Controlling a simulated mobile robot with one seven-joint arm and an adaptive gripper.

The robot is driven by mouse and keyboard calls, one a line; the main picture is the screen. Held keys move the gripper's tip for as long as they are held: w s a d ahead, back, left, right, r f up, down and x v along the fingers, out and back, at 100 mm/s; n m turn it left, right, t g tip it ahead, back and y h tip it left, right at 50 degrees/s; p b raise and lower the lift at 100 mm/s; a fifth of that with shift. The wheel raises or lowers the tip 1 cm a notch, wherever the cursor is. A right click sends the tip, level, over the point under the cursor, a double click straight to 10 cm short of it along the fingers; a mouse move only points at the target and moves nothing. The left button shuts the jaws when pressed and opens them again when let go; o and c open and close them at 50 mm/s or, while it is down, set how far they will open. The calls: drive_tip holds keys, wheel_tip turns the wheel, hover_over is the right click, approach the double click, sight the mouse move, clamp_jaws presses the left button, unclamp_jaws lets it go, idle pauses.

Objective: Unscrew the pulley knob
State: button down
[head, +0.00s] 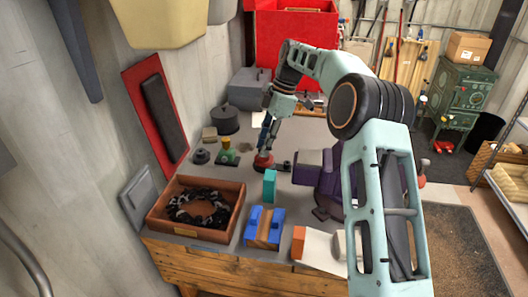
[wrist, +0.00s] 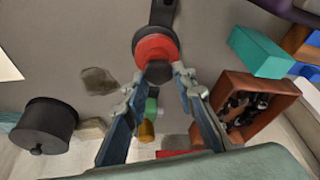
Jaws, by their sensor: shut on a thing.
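The pulley (wrist: 156,47) is a red disc with a dark rim in the wrist view, on a dark base bar. It shows as a small red shape in the head view (head: 263,162), on the bench near the middle. A dark round knob (wrist: 158,72) sits at its near side, between my fingertips. My gripper (wrist: 158,79) is shut on this knob, one finger at each side. In the head view my gripper (head: 265,148) reaches down onto the red pulley, and the knob is hidden there.
A teal block (head: 269,185), a blue holder (head: 263,227) and a brown crate (head: 196,232) with dark chain stand nearer. A green-and-yellow piece (head: 228,153) is just left. A black pot (head: 224,120) stands behind, and a purple machine (head: 316,177) is to the right.

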drive_tip(key=c, duration=1.5)
unclamp_jaws()
drive_tip(key=shift+c, duration=0.9)
